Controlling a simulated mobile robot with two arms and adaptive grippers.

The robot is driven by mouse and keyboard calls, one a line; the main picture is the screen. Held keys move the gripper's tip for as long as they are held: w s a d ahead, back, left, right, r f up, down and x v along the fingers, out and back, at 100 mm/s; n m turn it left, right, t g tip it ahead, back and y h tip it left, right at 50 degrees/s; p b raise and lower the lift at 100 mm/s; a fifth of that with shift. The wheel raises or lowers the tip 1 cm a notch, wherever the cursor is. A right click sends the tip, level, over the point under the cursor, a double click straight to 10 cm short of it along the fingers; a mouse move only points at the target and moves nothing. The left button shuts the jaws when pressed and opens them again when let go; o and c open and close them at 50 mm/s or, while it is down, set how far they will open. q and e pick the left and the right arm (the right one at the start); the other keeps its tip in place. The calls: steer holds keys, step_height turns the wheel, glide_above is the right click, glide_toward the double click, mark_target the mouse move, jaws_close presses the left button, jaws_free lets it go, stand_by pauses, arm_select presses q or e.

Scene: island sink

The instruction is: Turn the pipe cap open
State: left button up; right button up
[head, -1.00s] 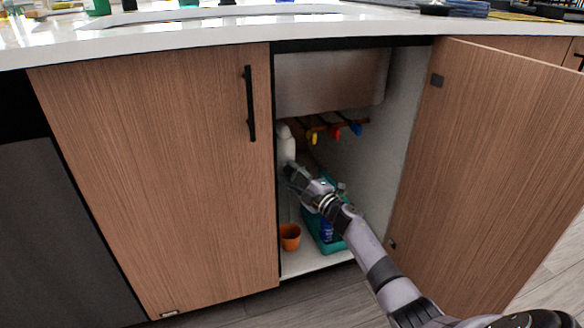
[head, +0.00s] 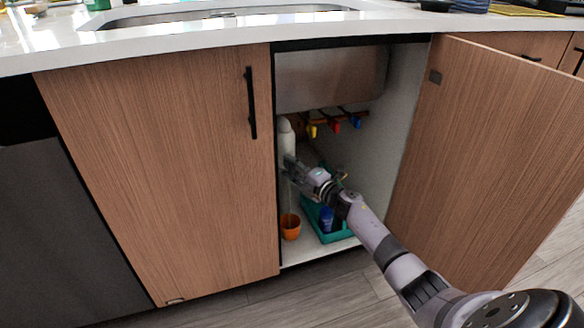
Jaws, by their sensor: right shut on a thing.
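The white pipe (head: 286,138) stands upright at the left side of the open cabinet under the sink. My right gripper (head: 289,166) reaches into the cabinet from the lower right and is shut at the lower end of this pipe. The pipe cap itself is hidden behind the fingers or too small to make out, so I cannot tell whether it has turned. A thin pale vertical line shows below the gripper, above the orange cup (head: 290,228). My left gripper is not in view.
A teal caddy (head: 341,236) with a blue bottle (head: 326,219) stands on the cabinet floor. Yellow (head: 312,131), red (head: 335,127) and blue (head: 357,122) valve handles hang above my arm. The open door (head: 480,160) is at right; the closed door (head: 160,180) is at left.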

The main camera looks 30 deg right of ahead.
steer(key=o, duration=1)
steer(key=shift+o, duration=0.2)
steer(key=s+d, duration=0.1)
steer(key=s, duration=1.1)
steer(key=shift+d, duration=0.4)
steer(key=shift+w, duration=0.1)
